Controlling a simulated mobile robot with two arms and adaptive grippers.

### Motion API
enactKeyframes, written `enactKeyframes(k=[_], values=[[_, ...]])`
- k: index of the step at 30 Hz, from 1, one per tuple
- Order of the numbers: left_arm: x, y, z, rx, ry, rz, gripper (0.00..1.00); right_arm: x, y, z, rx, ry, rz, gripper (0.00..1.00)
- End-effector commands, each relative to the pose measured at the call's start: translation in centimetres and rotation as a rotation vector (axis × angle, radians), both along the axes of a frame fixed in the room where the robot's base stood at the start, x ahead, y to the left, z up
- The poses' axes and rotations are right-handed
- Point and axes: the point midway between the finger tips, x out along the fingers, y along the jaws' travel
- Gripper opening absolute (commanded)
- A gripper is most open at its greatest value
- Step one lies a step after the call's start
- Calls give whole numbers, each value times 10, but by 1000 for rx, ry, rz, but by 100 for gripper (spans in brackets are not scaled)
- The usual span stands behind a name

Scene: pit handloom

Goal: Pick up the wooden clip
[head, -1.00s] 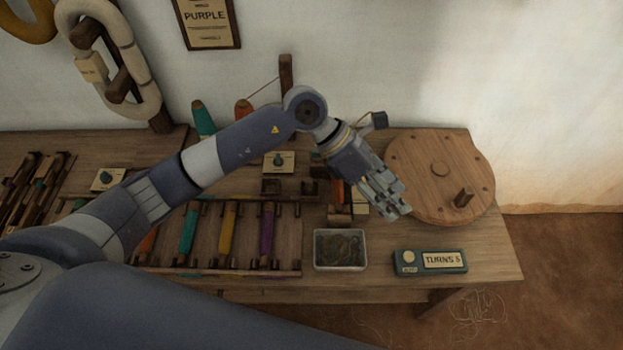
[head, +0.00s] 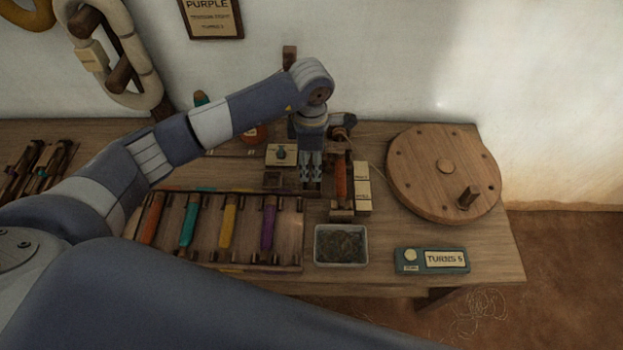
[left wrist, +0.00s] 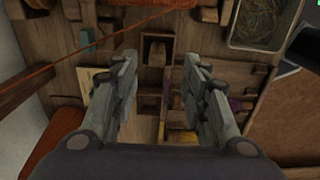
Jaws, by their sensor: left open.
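My left gripper (head: 311,184) points down over the table, between the bobbin rack and the spool winder. In the left wrist view its fingers (left wrist: 160,66) are apart, with nothing held between them. Just beyond the fingertips is a small square brown wooden piece (left wrist: 157,48) with a lighter block in it. It looks like the wooden clip or its holder; I cannot tell which. In the head view my gripper hides this spot. My right gripper is not in view.
The bobbin rack (head: 216,268) holds several coloured bobbins. A wire-filled tin (head: 341,245), a teal counter box (head: 431,261) and a large wooden wheel (head: 443,150) stand to the right. An orange spool winder (head: 341,180) is close beside my gripper. A card with a knob (head: 281,155) lies left.

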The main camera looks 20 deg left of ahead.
Motion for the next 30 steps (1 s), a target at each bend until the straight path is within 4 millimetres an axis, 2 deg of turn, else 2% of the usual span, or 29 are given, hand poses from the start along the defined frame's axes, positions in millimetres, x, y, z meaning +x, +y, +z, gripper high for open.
enactKeyframes(k=[9, 17, 18, 23, 30], values=[[3, 0, -43, -1, 4, 0, 42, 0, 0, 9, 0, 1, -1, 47], [4, 0, -47, 0, 1, -1, 42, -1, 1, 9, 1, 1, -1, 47], [4, 0, -47, 0, 1, -1, 39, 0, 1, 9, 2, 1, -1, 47], [4, 0, -47, 0, 1, -1, 5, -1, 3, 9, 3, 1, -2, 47], [4, 0, -47, 0, 1, -1, 5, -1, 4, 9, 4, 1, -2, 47]])
